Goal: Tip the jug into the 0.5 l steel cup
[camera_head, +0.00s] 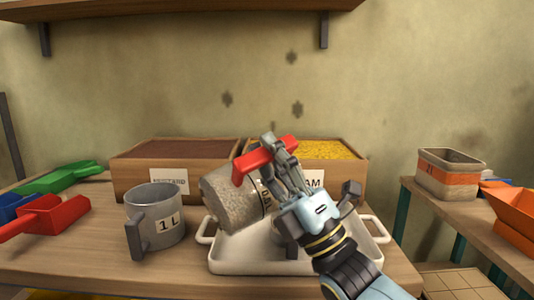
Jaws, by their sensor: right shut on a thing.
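My right gripper (275,160) is shut on the red handle (252,165) of a jug (230,200). The jug is tilted, with its lower end toward the left, and looks speckled grey-beige; its label is partly covered by my fingers. It is held above a white two-handled tray (230,262). A grey metal cup (284,236) stands in the tray, mostly hidden behind the jug and my gripper; its label is not readable. A larger steel cup marked 1 L (152,210) stands left of the tray. My left gripper is not in view.
Two wooden bins stand behind: one with dark brown seeds (190,149), one with yellow grain (335,149). Red (50,217) and green (60,178) scoops lie left.

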